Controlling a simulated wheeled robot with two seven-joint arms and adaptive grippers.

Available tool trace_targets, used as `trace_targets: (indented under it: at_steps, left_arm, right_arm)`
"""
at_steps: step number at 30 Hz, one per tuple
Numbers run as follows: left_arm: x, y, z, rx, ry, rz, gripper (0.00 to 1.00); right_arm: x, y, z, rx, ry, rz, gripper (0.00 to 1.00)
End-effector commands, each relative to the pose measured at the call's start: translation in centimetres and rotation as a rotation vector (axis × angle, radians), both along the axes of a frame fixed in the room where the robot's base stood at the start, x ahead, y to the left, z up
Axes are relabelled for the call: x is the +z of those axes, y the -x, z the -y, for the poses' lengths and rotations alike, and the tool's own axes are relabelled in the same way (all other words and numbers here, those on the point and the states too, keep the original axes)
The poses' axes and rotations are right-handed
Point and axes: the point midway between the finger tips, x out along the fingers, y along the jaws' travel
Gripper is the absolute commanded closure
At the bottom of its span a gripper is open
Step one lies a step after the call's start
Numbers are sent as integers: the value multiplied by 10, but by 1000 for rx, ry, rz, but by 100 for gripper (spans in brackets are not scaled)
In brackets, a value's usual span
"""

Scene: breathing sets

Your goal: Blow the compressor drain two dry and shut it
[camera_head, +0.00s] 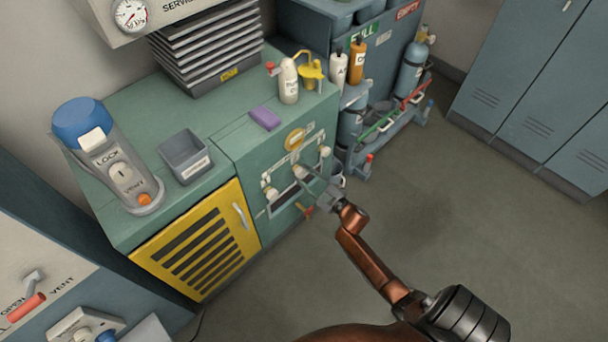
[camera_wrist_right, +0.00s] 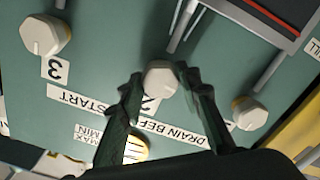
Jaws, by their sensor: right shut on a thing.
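The compressor drain two is a pale round knob (camera_head: 299,171) in the middle of a row on the green cabinet front. In the wrist view the drain two knob (camera_wrist_right: 160,75) sits above its partly covered "2" label. My right gripper (camera_head: 308,178) reaches it from the front; in the wrist view its dark fingers (camera_wrist_right: 158,82) are shut on the knob's two sides. Drain three (camera_wrist_right: 45,36) and another drain knob (camera_wrist_right: 250,113) flank it; whether any drain is dripping cannot be told. My left gripper is not in view.
A yellow louvred door (camera_head: 200,240) is left of the drains. On the cabinet top stand a bottle (camera_head: 288,82), a purple block (camera_head: 265,117) and a grey bin (camera_head: 185,156). A cylinder rack (camera_head: 385,125) stands to the right. The floor in front is clear.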

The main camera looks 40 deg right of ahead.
Motion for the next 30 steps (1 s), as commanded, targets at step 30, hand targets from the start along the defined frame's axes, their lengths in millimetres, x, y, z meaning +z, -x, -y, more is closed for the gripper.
trace_targets:
  at_steps: [30]
  left_arm:
    - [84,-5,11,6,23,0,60]
  right_arm:
    - [-3,1,0,1,932,70,93]
